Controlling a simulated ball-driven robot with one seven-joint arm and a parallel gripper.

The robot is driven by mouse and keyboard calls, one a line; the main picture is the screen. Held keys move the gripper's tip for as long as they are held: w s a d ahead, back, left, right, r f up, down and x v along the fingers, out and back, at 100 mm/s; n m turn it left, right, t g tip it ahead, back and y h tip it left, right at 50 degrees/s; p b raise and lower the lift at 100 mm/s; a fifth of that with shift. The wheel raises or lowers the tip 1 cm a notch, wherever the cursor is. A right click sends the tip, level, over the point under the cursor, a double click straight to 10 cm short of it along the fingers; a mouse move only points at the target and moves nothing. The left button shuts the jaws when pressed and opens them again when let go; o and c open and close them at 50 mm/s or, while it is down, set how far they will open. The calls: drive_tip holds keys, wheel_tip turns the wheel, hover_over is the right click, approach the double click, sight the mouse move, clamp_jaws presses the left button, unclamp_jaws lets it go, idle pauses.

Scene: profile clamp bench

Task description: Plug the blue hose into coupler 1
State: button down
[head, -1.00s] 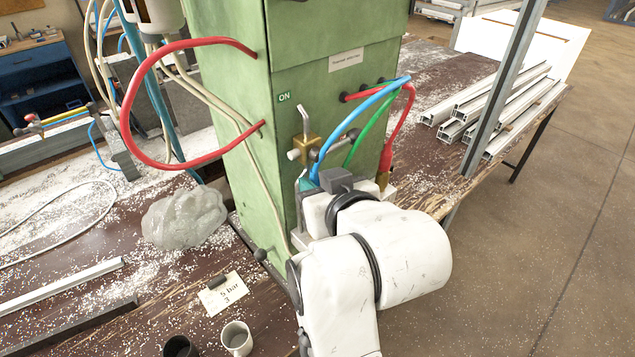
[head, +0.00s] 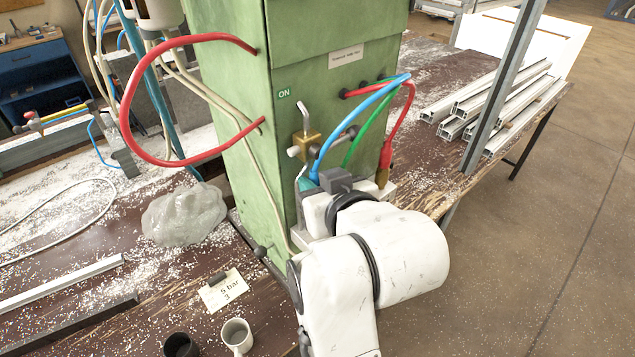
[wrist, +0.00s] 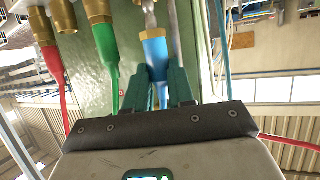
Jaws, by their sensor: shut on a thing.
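The blue hose (head: 352,122) arches out of the green cabinet's side and down to my gripper. In the wrist view its blue end sleeve (wrist: 156,48) sits between the teal fingers of my gripper (wrist: 158,75), which is shut on it. A silver plug tip (wrist: 149,8) points from the sleeve to the top edge; whether it touches a coupler is cut off from view. Brass couplers stand to the left: one on the green hose (wrist: 106,55), one on the red hose (wrist: 54,68), and a bare one (wrist: 65,15) between them. I cannot read which is coupler 1.
The green cabinet (head: 235,130) stands close behind my gripper, with a brass valve (head: 306,144) on its face. The green and red hoses hang close beside the blue one. A clear bag (head: 185,215), a card (head: 222,290) and two cups (head: 237,336) are on the bench.

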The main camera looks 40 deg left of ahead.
drive_tip(key=shift+f+b, duration=0.5)
drive_tip(key=shift+f, duration=1)
idle(1.8)
drive_tip(key=c, duration=0.9)
unclamp_jaws()
drive_tip(key=shift+r, duration=0.1)
drive_tip(key=shift+p+v, duration=0.5)
drive_tip(key=shift+v, duration=4)
